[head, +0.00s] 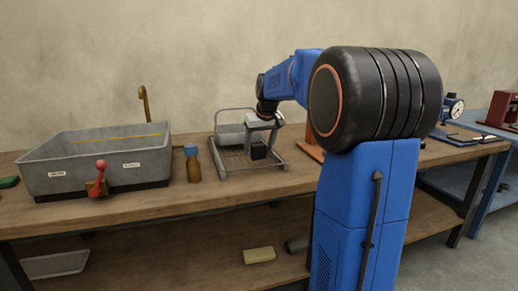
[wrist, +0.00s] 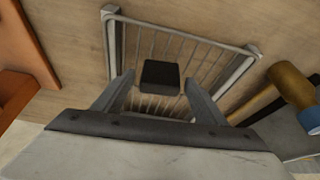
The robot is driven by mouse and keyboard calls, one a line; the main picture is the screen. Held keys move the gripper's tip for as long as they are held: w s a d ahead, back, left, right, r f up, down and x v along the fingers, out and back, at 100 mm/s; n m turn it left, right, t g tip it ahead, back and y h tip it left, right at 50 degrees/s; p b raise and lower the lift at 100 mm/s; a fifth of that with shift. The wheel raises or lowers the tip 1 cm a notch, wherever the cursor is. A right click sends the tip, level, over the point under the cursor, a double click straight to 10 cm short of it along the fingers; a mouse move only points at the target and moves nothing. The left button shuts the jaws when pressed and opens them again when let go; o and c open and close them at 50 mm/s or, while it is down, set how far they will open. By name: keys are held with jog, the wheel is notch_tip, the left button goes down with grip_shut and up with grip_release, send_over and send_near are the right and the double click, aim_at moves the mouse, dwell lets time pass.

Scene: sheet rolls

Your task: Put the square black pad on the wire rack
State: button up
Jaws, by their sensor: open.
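The square black pad (head: 258,152) is over the wire rack (head: 255,168), on the workbench in the head view. In the wrist view the pad (wrist: 160,75) appears to lie on the bars of the rack (wrist: 180,32), inside its frame. My gripper (head: 262,138) is open just above the pad. In the wrist view my gripper (wrist: 159,84) has one finger on each side of the pad, with a gap on both sides. The pad's underside is hidden, so its contact with the bars cannot be seen directly.
A brown bottle with a blue cap (head: 192,165) stands left of the rack. A grey basin (head: 100,160) with a red-knobbed fitting (head: 100,178) is further left. An orange-brown object (head: 312,147) is right of the rack. The bench front (head: 235,193) is clear.

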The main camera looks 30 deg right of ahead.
jog(key=d+v, duration=0.1)
jog(key=v, duration=1.1)
jog(key=s+a+f, duration=0.4)
jog(key=s+a, duration=0.4)
jog(key=a, duration=0.2)
jog(key=s+a+f+n, duration=0.1)
jog(key=s+a+f, duration=0.5)
jog(key=s+f, duration=0.4)
jog(key=s+a+f+n, duration=0.1)
jog(key=s+a+f, duration=0.5)
jog(key=s+f, duration=0.4)
jog(key=s, duration=0.4)
jog(key=shift+s+a+y, duration=0.35)
jog(key=shift+y, duration=0.05)
